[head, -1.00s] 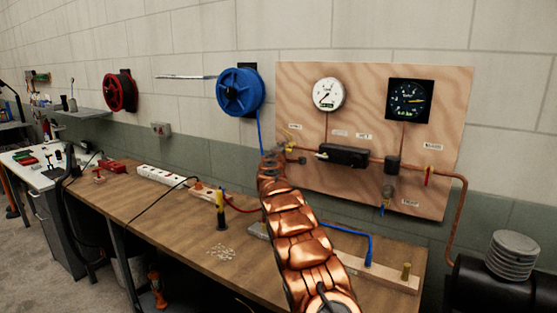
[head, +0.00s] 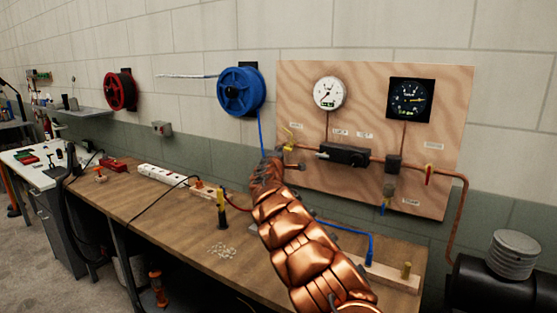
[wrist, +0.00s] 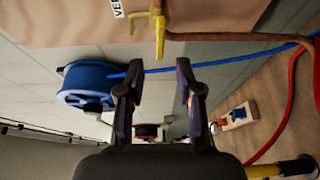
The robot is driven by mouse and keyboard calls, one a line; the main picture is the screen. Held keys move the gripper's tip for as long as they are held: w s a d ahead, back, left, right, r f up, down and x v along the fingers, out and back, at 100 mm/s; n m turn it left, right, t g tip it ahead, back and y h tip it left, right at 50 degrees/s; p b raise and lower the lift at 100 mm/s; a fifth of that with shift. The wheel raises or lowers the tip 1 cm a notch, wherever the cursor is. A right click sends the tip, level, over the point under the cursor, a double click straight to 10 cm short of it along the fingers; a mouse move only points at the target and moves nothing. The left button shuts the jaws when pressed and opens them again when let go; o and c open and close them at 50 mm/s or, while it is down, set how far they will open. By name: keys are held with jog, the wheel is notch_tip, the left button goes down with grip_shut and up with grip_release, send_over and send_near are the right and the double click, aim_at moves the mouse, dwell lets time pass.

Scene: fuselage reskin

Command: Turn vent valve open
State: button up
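The vent valve has a yellow handle (head: 288,144) at the left end of the copper pipe on the wooden board. In the wrist view the yellow handle (wrist: 160,35) stands at the top, just beyond the fingertips, across the line of the pipe. A partly cut-off label beginning "VE" is beside it. My gripper (wrist: 158,78) is open and empty, its two dark fingers apart, with the handle ahead of the gap and not between them. In the head view my gripper (head: 270,162) is just below and left of the handle, mostly hidden by my copper-coloured arm.
The board (head: 450,100) carries a white gauge (head: 330,93), a dark gauge (head: 409,100), a black block (head: 344,155) and a red handle (head: 429,175). A blue hose reel (head: 241,91) hangs left of it. The wooden bench (head: 180,220) below holds hoses and a power strip (head: 165,174).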

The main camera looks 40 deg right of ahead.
jog(key=shift+v, duration=1.9)
jog(key=shift+s, duration=0.1)
